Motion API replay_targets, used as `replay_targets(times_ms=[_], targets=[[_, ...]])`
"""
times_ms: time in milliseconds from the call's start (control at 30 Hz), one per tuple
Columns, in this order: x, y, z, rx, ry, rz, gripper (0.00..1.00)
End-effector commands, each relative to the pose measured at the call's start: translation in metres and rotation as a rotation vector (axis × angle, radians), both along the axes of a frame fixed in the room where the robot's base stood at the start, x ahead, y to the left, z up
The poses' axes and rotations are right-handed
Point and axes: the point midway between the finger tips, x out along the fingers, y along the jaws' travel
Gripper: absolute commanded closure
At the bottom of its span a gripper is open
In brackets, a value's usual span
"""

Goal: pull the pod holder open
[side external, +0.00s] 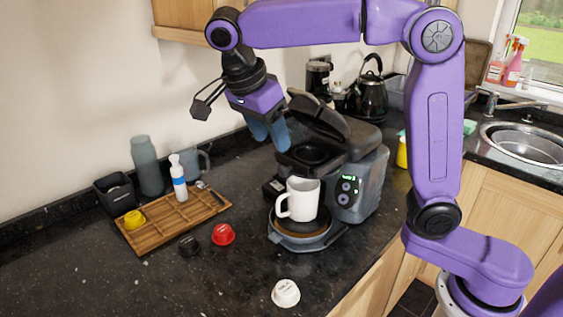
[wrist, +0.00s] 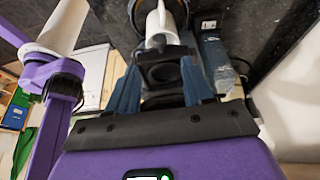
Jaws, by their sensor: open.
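The coffee machine (side external: 362,180) stands right of centre on the dark counter, its front facing the camera. Its black lid (side external: 322,122) is tilted up at the top, and a dark round recess (side external: 310,153) shows beneath it, seemingly the pod holder. My gripper (side external: 279,146) is open and empty, its blue fingers pointing down just left of the raised lid and recess. In the wrist view, the gripper (wrist: 160,75) has its fingers either side of the machine's dark head (wrist: 163,72). I cannot tell whether they touch it.
A white mug (side external: 303,199) stands on the machine's round drip tray (side external: 301,239). A wooden tray (side external: 160,231) with a white bottle and yellow pod is at left. Red (side external: 223,234), black (side external: 189,245) and white (side external: 285,293) pods lie on the counter. A kettle (side external: 371,92) stands behind.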

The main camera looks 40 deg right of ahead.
Motion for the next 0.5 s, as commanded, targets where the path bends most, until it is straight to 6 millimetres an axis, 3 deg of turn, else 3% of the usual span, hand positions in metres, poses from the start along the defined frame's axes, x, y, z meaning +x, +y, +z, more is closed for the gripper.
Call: replay_targets(times_ms=[300, 500], targets=[[0.0, -0.021, -0.05, -0.002, 0.003, -0.001, 0.49], [0.0, -0.029, -0.071, -0.001, 0.001, 0.0, 0.49]])
